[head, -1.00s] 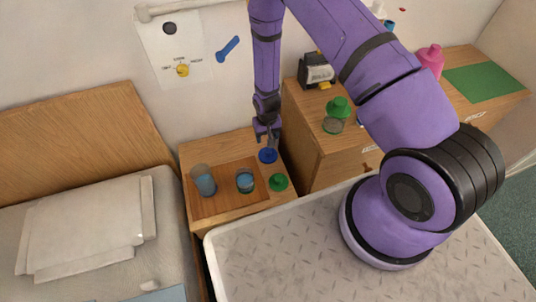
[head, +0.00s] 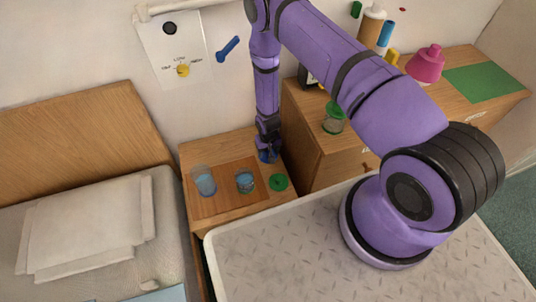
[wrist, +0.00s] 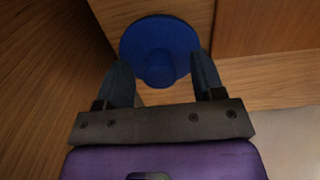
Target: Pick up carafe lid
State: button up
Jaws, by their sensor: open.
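The blue round lid (wrist: 160,35) with a raised knob lies on the wooden bedside stand, and I take it as the carafe lid. In the wrist view my gripper (wrist: 161,68) is open, with one finger on each side of the knob. I cannot tell whether the fingers touch it. In the head view my gripper (head: 268,156) is low at the back right of the stand and largely hides the lid. A clear carafe (head: 204,181) with blue contents stands to the left.
A blue-filled glass (head: 245,182) stands on the brown tray (head: 225,205); a green lid (head: 278,182) lies just right of it. A taller cabinet (head: 308,140) rises close to my gripper's right, with a jar (head: 333,123) on top. The wall is behind.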

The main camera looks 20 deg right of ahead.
jog(key=shift+f, duration=0.3)
jog(key=shift+c, duration=0.2)
jog(key=c, duration=1)
jog(key=shift+o, duration=0.2)
jog(key=shift+r, duration=0.15)
notch_tip(320, 180, up, 10)
jog(key=shift+f, duration=0.1)
dwell(0.4)
